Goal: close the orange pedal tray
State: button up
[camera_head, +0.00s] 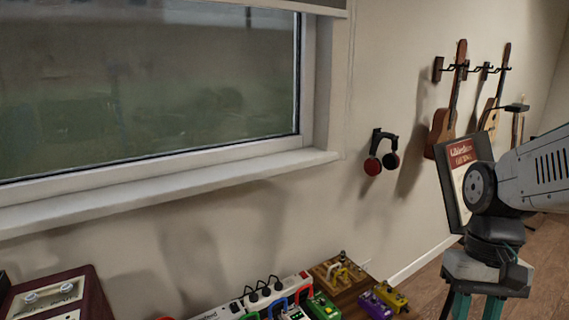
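I cannot make out an orange pedal tray for certain. Small effect pedals stand at the bottom edge: a green pedal (322,307), a purple pedal (374,305) and a yellow pedal (390,296). An orange-brown wooden box (345,294) with yellowish parts on top sits just behind them. My gripper (477,308) hangs down at the bottom right, to the right of the pedals and apart from them in the picture. Its two teal fingers show a gap between them, but their tips are cut off by the lower edge.
A white power strip (232,310) with black plugs lies left of the box. A wood-sided device (62,297) stands at bottom left. Above are a window sill (170,190), red-black headphones (380,163) on a hook and wall-hung guitars (445,125). Bare floor shows at right.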

jog(key=s+a+r+n+t+h, duration=0.1)
jog(key=s+a+r+t, duration=0.1)
jog(key=s+r, duration=0.3)
jog(key=shift+s+a+r+n+t, duration=0.15)
jog(key=shift+s+n+t, duration=0.15)
jog(key=shift+t, duration=0.6)
jog(key=shift+s+a+r, duration=0.1)
jog(key=shift+a+r, duration=0.05)
jog(key=shift+r, duration=0.2)
jog(key=shift+c, duration=0.5)
jog(key=shift+a+r+t, duration=0.15)
jog(key=shift+t, duration=0.15)
grip_shut()
